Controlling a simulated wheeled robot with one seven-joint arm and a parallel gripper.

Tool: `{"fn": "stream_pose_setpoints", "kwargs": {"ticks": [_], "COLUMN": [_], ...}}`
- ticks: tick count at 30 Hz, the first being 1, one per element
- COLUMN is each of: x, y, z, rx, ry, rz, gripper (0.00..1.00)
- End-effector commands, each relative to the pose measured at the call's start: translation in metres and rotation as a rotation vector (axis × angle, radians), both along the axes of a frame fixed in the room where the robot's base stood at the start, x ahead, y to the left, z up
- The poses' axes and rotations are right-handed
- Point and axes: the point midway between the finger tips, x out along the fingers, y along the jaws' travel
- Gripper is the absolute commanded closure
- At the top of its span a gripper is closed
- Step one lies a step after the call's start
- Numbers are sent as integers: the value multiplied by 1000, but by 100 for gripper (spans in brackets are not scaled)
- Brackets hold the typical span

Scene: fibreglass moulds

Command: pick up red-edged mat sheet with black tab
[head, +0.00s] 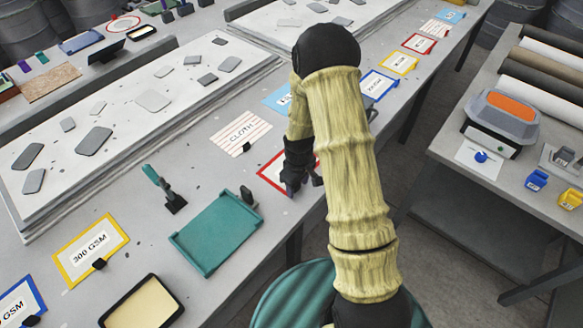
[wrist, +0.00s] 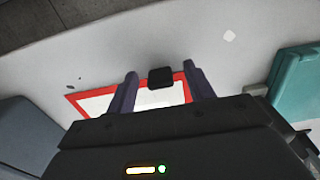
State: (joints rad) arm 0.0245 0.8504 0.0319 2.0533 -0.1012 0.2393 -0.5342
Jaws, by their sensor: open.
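The red-edged mat sheet (head: 268,172) lies flat on the grey workbench, partly hidden by my arm and gripper in the head view. It also shows in the wrist view (wrist: 92,104), a white sheet with a red border. Its black tab (wrist: 161,77) sits at the sheet's edge, between my two fingers in the picture. My gripper (head: 302,184) is above the sheet; it also shows in the wrist view (wrist: 160,85), open with a finger on each side of the tab. I cannot tell how high the fingers are above the sheet.
A teal tray (head: 215,232) lies left of my gripper. A red-striped cloth sheet (head: 240,133) and a yellow-edged sheet (head: 90,250) lie on the same bench. Another red-edged sheet (head: 419,43) lies farther along. A scale (head: 502,118) stands on the right bench.

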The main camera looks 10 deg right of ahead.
Motion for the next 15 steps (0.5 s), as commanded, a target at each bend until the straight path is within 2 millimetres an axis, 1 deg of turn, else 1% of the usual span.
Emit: {"fn": "stream_pose_setpoints", "kwargs": {"ticks": [12,13,15], "x": [0,0,0], "y": [0,0,0], "z": [0,0,1], "rx": [0,0,0], "ry": [0,0,0], "rz": [-1,-1,-1], "gripper": [47,49,63]}}
